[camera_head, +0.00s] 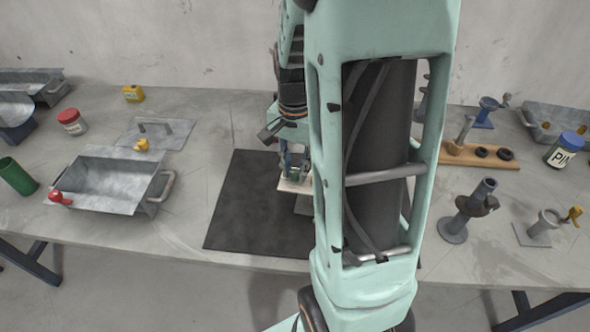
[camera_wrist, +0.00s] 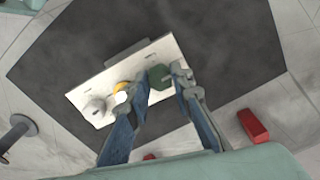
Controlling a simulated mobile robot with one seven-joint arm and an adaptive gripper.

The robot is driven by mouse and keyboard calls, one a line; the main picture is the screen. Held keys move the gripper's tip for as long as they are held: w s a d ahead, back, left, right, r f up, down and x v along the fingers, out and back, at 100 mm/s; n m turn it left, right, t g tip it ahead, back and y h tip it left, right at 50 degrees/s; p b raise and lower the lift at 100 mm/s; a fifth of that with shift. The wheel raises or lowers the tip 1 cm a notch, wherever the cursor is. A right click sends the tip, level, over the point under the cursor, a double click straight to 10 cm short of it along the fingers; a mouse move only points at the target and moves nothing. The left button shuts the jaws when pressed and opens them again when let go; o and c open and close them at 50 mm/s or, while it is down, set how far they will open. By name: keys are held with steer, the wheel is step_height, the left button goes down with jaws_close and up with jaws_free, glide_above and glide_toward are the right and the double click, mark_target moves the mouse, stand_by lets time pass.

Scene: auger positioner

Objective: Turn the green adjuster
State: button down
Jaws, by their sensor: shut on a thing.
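The green adjuster (camera_wrist: 158,75) stands on a pale plate (camera_wrist: 83,91) on the dark mat, seen in the wrist view. My gripper (camera_wrist: 164,80) is shut on the green adjuster, with one blue-grey finger on each side of it. On the same plate, to the left, are a grey round knob (camera_wrist: 95,107) and a yellow piece (camera_wrist: 119,88) beside a white one. In the head view my gripper (camera_head: 294,168) is low over the plate (camera_head: 290,186). My arm hides much of the plate there, and the adjuster cannot be made out.
The dark mat (camera_head: 245,205) lies mid-table. A metal tray (camera_head: 112,186) and a flat plate with a handle (camera_head: 165,136) are to the left. A wooden peg board (camera_head: 470,154), a grey stand (camera_head: 455,228) and a blue-lidded jar (camera_head: 563,150) are to the right.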

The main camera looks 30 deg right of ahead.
mark_target(296, 172)
steer(key=n+b, duration=0.1)
steer(key=n, duration=0.3)
steer(key=shift+n, duration=0.3)
steer(key=n+b, duration=0.1)
steer(key=n, duration=0.3)
steer(key=shift+n, duration=0.3)
steer(key=n, duration=0.4)
steer(key=shift+n, duration=0.3)
steer(key=shift+d+n+b, duration=0.1)
steer(key=shift+n+b, duration=0.3)
steer(key=shift+n, duration=1.5)
steer(key=c, duration=1.7)
jaws_free()
step_height(296, 172, up, 12)
steer(key=shift+r, duration=0.1)
